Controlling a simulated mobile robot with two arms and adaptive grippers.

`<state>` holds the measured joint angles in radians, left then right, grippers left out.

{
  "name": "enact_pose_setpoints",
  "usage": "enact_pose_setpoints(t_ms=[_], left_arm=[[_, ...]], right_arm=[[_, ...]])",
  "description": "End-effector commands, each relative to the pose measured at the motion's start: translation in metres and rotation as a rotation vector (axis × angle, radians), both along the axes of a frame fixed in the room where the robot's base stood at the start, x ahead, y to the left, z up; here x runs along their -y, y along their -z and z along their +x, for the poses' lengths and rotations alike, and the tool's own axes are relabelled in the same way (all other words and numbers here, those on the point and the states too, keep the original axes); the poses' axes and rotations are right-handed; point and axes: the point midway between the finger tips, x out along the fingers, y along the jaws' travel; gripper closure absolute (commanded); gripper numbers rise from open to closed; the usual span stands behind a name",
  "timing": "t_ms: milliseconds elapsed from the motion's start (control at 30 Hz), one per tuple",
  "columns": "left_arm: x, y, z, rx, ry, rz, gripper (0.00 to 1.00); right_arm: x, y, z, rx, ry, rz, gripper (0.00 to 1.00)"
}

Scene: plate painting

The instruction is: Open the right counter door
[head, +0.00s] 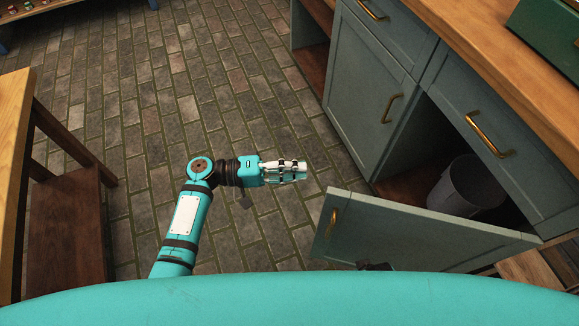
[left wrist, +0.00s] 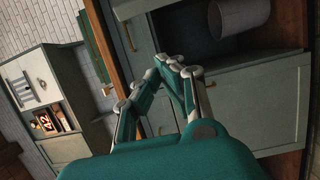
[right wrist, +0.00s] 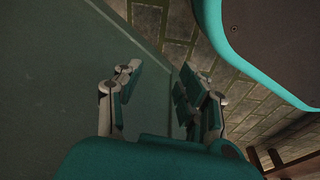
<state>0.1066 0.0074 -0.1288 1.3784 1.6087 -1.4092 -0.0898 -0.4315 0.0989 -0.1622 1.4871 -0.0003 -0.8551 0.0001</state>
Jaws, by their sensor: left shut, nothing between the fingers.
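The right counter door (head: 420,234), grey-green, stands swung out from the counter, with its brass handle (head: 331,222) near its free edge. It also shows in the left wrist view (left wrist: 255,105). My left gripper (head: 303,170) is shut and empty, above the floor just beyond the door's free edge; its fingertips touch in the left wrist view (left wrist: 172,64). My right gripper (right wrist: 158,72) is open, close to a flat grey-green panel (right wrist: 50,90) whose edge runs behind and between the fingers. I cannot tell whether it touches. In the head view it is mostly hidden.
A grey bin (head: 467,185) stands inside the open compartment. The left counter door (head: 362,95) is closed, and a drawer (head: 490,125) above the opening is shut. A wooden table (head: 14,150) stands at the left. The brick floor (head: 150,90) between is clear.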

Motion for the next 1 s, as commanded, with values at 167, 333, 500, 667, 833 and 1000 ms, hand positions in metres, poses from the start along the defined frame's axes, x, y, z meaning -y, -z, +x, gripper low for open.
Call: enact_pose_setpoints(t_ms=[167, 333, 500, 667, 833, 1000], left_arm=[[0.041, -0.001, 0.002, -0.001, 0.0, -0.003, 1.0], [0.071, 0.0, 0.001, -0.001, -0.001, 0.001, 1.0], [0.06, 0.0, -0.025, -0.003, -0.004, 0.004, 1.0], [0.057, 0.001, -0.034, -0.002, -0.004, 0.004, 1.0], [0.056, 0.001, -0.036, -0.001, -0.004, 0.004, 1.0], [0.056, 0.001, -0.035, -0.001, -0.003, 0.004, 1.0]], right_arm=[[0.001, 0.002, -0.002, -0.004, 0.0, -0.001, 0.6], [0.0, 0.0, 0.0, 0.005, 0.0, 0.001, 0.6], [0.001, 0.02, -0.016, -0.014, -0.004, 0.0, 0.6], [0.002, 0.027, -0.022, -0.017, -0.005, -0.001, 0.6], [0.003, 0.029, -0.023, -0.018, -0.005, -0.001, 0.6], [0.003, 0.028, -0.022, -0.018, -0.005, -0.001, 0.6]])
